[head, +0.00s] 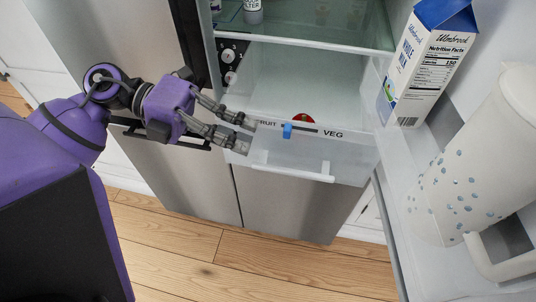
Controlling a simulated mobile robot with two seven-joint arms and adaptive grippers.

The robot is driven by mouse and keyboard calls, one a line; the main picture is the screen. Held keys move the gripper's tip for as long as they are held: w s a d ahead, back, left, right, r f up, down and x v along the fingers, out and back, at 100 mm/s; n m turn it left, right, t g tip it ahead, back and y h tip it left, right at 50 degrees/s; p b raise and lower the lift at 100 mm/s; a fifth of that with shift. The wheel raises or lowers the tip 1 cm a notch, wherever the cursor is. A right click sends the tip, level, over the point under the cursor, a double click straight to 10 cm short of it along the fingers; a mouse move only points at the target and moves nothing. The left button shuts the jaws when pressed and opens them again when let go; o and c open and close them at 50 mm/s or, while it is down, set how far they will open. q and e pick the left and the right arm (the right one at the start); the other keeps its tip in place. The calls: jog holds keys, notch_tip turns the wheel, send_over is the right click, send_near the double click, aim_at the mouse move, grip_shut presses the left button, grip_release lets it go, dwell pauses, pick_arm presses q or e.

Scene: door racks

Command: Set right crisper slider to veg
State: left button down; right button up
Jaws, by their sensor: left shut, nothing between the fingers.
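The blue crisper slider (287,131) sits on its dark track on the drawer front, near the FRUIT end and left of the VEG label (333,134). The crisper drawer (318,158) is below, with a white handle (290,170) along its front. My left gripper (249,134) comes in from the left, its fingertips at the FRUIT label, a little left of the blue slider. It is shut with nothing in it. It looks apart from the slider. My right gripper is out of view.
The open fridge door on the right holds a milk carton (428,62) and a white speckled pitcher (470,170). A glass shelf (300,38) is above the drawer. A red round item (303,119) shows behind the slider. The wooden floor below is clear.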

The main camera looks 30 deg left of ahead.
aim_at(287, 131)
pick_arm(q)
jog(key=d, duration=0.1)
jog(key=w+d, duration=0.1)
jog(key=d, duration=0.1)
jog(key=shift+d+r+p, duration=0.15)
jog(key=shift+d+p, duration=0.1)
jog(key=shift+p, duration=0.05)
jog(key=shift+w+d, duration=0.1)
jog(key=shift+d, duration=0.15)
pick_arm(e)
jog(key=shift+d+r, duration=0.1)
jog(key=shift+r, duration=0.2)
pick_arm(q)
jog(key=d, duration=0.1)
jog(key=w+d+p, duration=0.1)
jog(key=d, duration=0.2)
jog(key=shift+w+d, duration=0.25)
jog(key=shift+d, duration=0.2)
jog(key=shift+f, duration=0.2)
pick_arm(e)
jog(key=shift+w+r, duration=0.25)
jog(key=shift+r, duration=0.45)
